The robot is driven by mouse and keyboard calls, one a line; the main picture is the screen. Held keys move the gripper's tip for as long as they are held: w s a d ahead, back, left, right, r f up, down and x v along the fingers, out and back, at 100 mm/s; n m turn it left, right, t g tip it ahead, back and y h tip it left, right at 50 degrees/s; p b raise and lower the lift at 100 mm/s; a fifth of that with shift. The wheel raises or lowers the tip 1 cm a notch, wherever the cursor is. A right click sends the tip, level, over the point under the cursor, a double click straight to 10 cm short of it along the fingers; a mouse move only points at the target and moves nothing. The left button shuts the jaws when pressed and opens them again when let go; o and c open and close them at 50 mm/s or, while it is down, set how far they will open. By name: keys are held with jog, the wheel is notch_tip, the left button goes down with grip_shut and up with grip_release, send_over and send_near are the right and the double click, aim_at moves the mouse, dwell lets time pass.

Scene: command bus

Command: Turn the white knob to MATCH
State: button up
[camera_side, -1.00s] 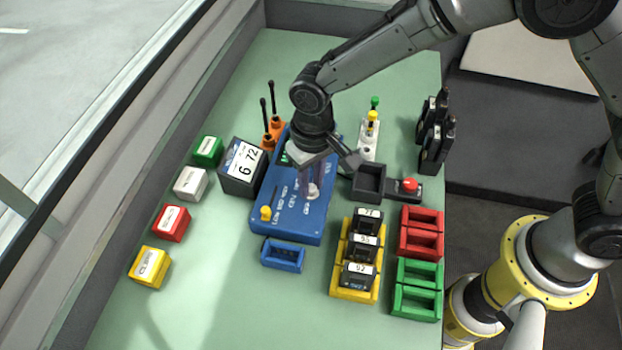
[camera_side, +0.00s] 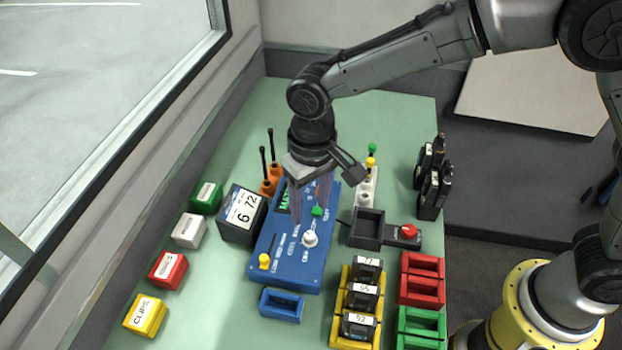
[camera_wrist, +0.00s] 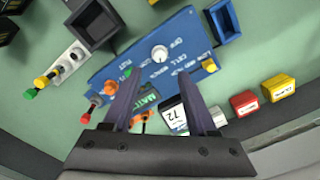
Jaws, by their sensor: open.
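The white knob (camera_side: 310,238) sits on the sloped top of the blue control box (camera_side: 290,265), among printed labels too small to read surely here. The wrist view also shows the white knob (camera_wrist: 160,53), with lettering around it. A dark screen with green letters (camera_side: 283,198) is at the far end of the box, partly hidden by my gripper. My gripper (camera_side: 312,212) is above the box, pointing down. In the wrist view its two fingers (camera_wrist: 170,75) are spread with nothing between them, and the knob lies beyond the tips. I cannot tell its exact height.
A green knob (camera_side: 317,211) and a yellow knob (camera_side: 264,260) are on the same box. A black box marked 72 (camera_side: 242,215) stands left. A dark tray (camera_side: 367,228) with a red button (camera_side: 408,231) stands right. Yellow (camera_side: 355,310) and red (camera_side: 422,280) racks are near.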

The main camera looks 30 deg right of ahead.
notch_tip(320, 180, up, 6)
jog(key=shift+r, duration=0.15)
jog(key=shift+d, duration=0.1)
jog(key=s+d+r+m+t, duration=0.35)
jog(key=d+r, duration=0.95)
jog(key=d, duration=0.5)
jog(key=s+d+t, duration=0.2)
jog(key=s+d, duration=0.5)
jog(key=s, duration=0.3)
jog(key=s+d+f+n, duration=0.2)
jog(key=s+f, duration=0.4)
jog(key=shift+s, duration=0.1)
